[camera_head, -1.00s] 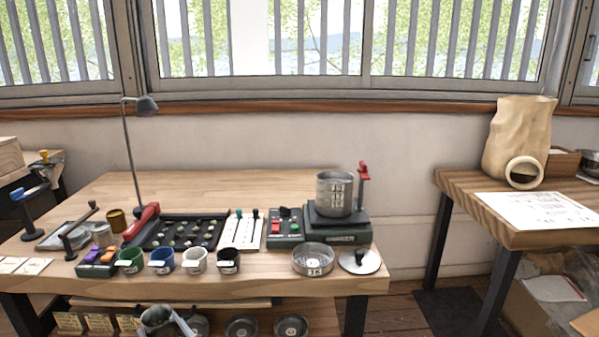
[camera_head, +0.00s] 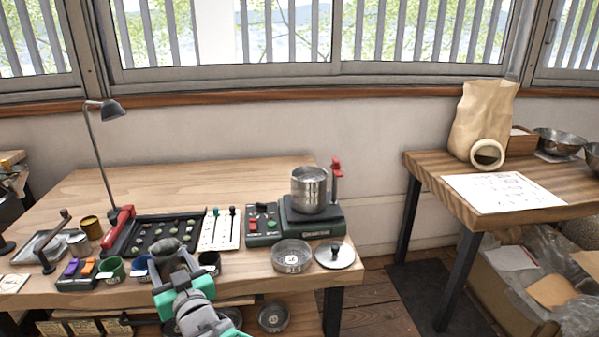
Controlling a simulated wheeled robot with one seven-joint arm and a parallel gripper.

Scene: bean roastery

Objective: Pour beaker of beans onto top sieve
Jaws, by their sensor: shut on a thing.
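My gripper (camera_head: 172,264) is over the front of the left workbench, shut on a grey beaker (camera_head: 167,247). The beaker's round mouth faces up and away from me; I cannot make out beans in it. A stack of metal sieves (camera_head: 309,190) stands upright on a dark green shaker base (camera_head: 312,226) to the right of my gripper. The inside of the top sieve is hard to see. My gripper and the beaker are well apart from the stack.
A loose sieve (camera_head: 291,257) and a round lid (camera_head: 335,256) lie before the shaker. Green (camera_head: 111,270) and black (camera_head: 209,262) cups stand near my gripper. A lamp (camera_head: 110,110) rises at the left. A red-handled post (camera_head: 336,175) stands beside the stack.

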